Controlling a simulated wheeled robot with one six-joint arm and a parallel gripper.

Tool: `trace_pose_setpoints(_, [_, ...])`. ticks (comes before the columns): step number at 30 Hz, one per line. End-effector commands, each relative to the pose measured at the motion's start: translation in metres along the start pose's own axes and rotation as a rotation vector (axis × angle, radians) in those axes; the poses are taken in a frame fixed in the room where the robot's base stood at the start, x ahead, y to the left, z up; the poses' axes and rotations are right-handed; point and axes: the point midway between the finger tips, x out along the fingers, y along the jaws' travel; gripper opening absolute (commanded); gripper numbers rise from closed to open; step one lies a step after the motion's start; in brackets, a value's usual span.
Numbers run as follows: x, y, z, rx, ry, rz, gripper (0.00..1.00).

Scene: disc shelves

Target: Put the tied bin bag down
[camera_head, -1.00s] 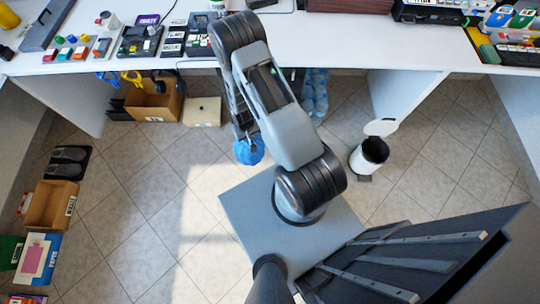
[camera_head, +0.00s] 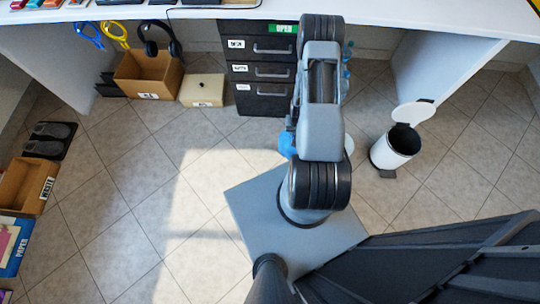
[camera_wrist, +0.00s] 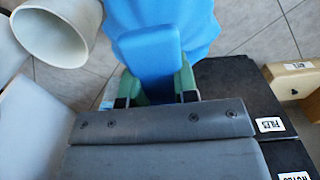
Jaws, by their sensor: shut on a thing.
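The bin bag is light blue. In the head view only a small part of the bag (camera_head: 287,145) shows at the left edge of my arm, with the rest hidden behind the arm. In the wrist view the bag (camera_wrist: 195,25) fills the top middle, beyond the fingers, with its upper part gripped. My gripper (camera_wrist: 158,88), with green fingers, is shut on it. The tiled floor shows around the bag. Whether its lower end touches the floor cannot be told.
A black drawer cabinet (camera_head: 262,72), a cream box (camera_head: 203,90) and a cardboard box (camera_head: 150,75) stand at the back. Floor at left-middle is clear.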

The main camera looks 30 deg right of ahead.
Motion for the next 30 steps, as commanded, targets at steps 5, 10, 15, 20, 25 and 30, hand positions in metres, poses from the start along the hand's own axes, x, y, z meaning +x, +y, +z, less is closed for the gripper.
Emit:
trace_pose_setpoints(5, [0.024, 0.014, 0.001, 0.037, 0.001, 0.0, 0.0])
trace_pose_setpoints(10, [0.033, 0.011, -0.002, 0.047, 0.001, 0.0, 0.0])
trace_pose_setpoints(15, [0.046, -0.013, -0.013, 0.043, 0.001, 0.0, 0.0])
trace_pose_setpoints(20, [0.06, -0.041, -0.026, 0.043, 0.002, 0.0, 0.0])
trace_pose_setpoints(25, [0.077, -0.069, -0.039, 0.045, 0.001, 0.0, 0.0])
trace_pose_setpoints(30, [0.101, -0.085, -0.047, 0.048, 0.001, 0.0, 0.0])
